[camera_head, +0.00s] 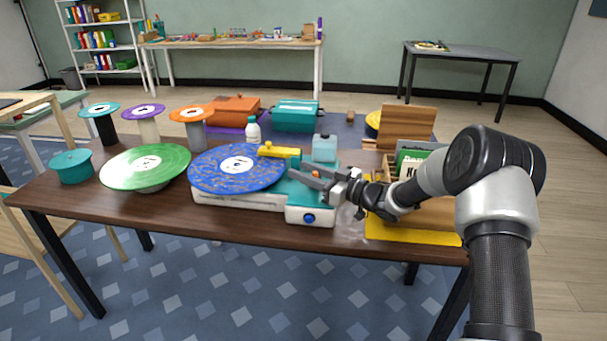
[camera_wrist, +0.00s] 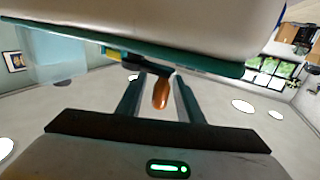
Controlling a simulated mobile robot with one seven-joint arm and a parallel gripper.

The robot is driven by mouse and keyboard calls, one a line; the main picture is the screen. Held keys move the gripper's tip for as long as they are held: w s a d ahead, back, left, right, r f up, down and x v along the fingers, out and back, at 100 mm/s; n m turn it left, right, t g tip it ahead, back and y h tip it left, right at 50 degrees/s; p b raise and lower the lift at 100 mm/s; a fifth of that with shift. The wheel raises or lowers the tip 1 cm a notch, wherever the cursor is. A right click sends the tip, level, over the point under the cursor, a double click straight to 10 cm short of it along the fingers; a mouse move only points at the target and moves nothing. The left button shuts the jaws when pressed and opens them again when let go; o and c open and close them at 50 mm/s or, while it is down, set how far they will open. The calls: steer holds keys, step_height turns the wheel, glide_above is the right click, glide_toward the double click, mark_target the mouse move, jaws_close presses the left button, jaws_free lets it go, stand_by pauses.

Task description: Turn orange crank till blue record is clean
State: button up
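The blue record (camera_head: 238,166) lies flat on the white and teal cleaning machine (camera_head: 238,200), with a white label and tan and pale marks over its surface. A yellow arm (camera_head: 278,151) reaches over its back right edge. My gripper (camera_head: 302,178) is at the machine's right end. In the wrist view the orange crank handle (camera_wrist: 161,92) stands between my two fingers (camera_wrist: 158,98), with a gap on each side. The fingers are open and not pressed on it.
A green record (camera_head: 146,166) on a stand and a teal pot (camera_head: 71,167) are to the left. Small stands hold teal, purple and orange discs behind. A white bottle (camera_head: 253,131) stands behind the blue record. A record crate and yellow mat (camera_head: 400,232) are right, beneath my arm.

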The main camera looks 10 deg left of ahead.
steer(key=shift+w+a, duration=0.1)
steer(key=shift+a, duration=0.05)
jaws_close()
